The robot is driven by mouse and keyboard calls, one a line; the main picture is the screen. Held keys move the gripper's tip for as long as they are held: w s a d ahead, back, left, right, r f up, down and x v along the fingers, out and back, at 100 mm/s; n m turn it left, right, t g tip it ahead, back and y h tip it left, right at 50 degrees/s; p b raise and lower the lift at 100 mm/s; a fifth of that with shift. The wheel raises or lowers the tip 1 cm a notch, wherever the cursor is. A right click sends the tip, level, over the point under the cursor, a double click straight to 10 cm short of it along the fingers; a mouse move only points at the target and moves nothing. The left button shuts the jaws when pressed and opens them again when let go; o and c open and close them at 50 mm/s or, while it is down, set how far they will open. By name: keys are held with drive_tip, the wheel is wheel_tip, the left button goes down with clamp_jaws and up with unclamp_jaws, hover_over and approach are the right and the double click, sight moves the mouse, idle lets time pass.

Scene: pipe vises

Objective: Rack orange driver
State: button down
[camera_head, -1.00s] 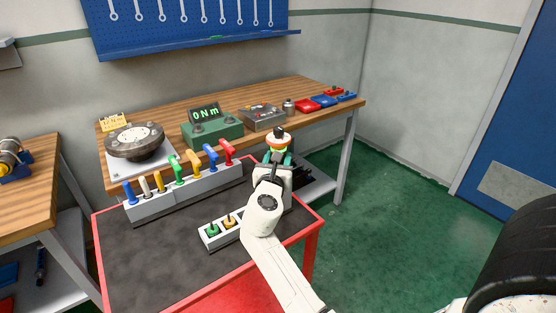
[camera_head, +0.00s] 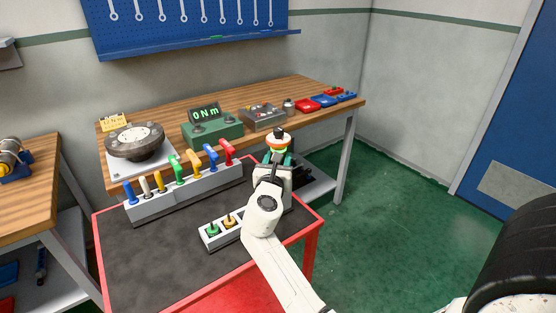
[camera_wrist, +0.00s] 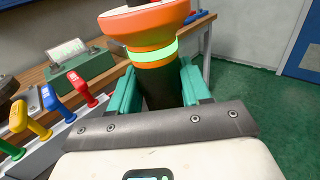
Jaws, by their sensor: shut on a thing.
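The orange driver (camera_head: 279,144) has an orange handle, a light green band and a dark top. It stands roughly upright in my gripper (camera_wrist: 156,88). In the wrist view the driver (camera_wrist: 150,30) fills the top middle, with the teal fingers shut on its dark part below the band. Its lower end is hidden behind my gripper and arm. A long grey rack (camera_head: 152,208) holds several coloured tools in a row. A short grey rack (camera_head: 212,244) nearer the front holds a green piece and a yellow piece; its right end is hidden behind my arm.
Both racks stand on the dark top of a red-edged cart (camera_head: 140,262), clear at its front left. The wooden bench (camera_head: 298,92) behind bears a round fixture (camera_head: 135,141), a green torque meter (camera_head: 212,131), a grey box (camera_head: 263,118) and red and blue trays.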

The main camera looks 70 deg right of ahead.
drive_tip(key=shift+f, duration=0.15)
drive_tip(key=shift+c, duration=2.2)
unclamp_jaws()
drive_tip(key=shift+f, duration=0.1)
drive_tip(key=v, duration=1.1)
drive_tip(key=s+a+f+m+g+y, duration=0.1)
drive_tip(key=s+a+f+m+y, duration=0.25)
drive_tip(key=f+m, duration=0.3)
drive_tip(key=s+a+f+m+y, duration=0.3)
drive_tip(key=a+f+m+y, duration=0.15)
drive_tip(key=f+m, duration=0.2)
drive_tip(key=s+a+f+m+g+y, duration=0.1)
drive_tip(key=s+a+f+m+y, duration=0.3)
drive_tip(key=a, duration=0.4)
drive_tip(key=s+a+f+m+g+y, duration=0.1)
drive_tip(key=s+a+f+m+y, duration=0.3)
drive_tip(key=a, duration=0.4)
drive_tip(key=shift+f+y, duration=0.4)
drive_tip(key=shift+y, duration=0.1)
